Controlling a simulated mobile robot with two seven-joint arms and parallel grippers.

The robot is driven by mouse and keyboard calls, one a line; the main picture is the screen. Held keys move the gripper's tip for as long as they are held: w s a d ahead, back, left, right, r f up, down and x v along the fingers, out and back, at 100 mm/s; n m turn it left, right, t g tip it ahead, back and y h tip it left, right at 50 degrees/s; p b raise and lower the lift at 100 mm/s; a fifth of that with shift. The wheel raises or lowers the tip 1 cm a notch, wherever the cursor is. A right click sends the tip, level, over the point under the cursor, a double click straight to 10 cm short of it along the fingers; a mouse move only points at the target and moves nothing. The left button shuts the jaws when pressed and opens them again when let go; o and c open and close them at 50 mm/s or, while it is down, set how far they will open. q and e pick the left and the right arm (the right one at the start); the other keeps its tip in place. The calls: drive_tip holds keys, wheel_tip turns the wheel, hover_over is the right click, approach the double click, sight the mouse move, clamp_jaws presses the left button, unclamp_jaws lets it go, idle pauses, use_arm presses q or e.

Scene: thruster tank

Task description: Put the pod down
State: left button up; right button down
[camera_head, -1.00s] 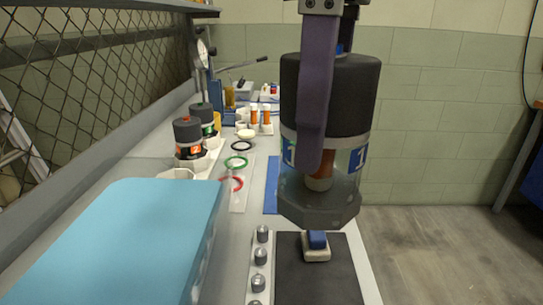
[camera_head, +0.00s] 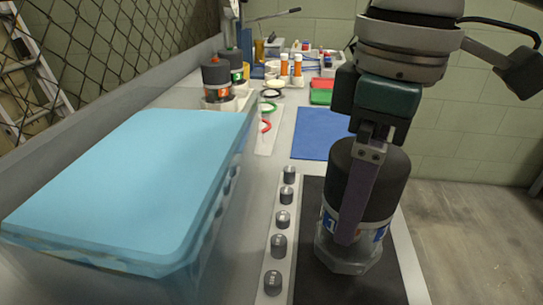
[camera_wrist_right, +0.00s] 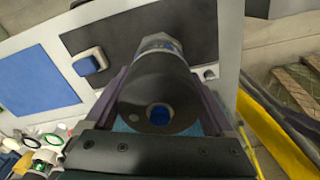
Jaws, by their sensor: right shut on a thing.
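The pod (camera_head: 370,185) is a cylinder with a black upper body, a clear lower part with blue "1" labels and a grey faceted base. My right gripper (camera_head: 348,232) is shut on it, one purple finger across its near side. The pod is upright over the black mat (camera_head: 313,190); whether its base touches the mat I cannot tell. In the right wrist view the pod (camera_wrist_right: 158,95) lies between both fingers, its black end facing the camera. The mat (camera_wrist_right: 135,32) shows behind it. My left gripper is out of view.
A large blue-lidded bin (camera_head: 130,185) fills the left of the bench. A strip of grey knobs (camera_head: 283,219) runs along the mat's left edge. A blue mat (camera_head: 322,134) lies beyond. A small blue-topped white block (camera_wrist_right: 90,62) shows in the wrist view.

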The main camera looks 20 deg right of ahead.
wheel_tip(320, 180, down, 4)
drive_tip(key=shift+b, duration=0.4)
unclamp_jaws()
drive_tip(key=shift+f, duration=0.15)
drive_tip(key=shift+r, duration=0.4)
wheel_tip(320, 180, up, 11)
drive_tip(key=p, duration=0.2)
drive_tip(key=shift+s+d+p, duration=0.1)
drive_tip(key=shift+d+p, duration=0.05)
drive_tip(key=shift+p, duration=0.2)
drive_tip(key=shift+r, duration=0.3)
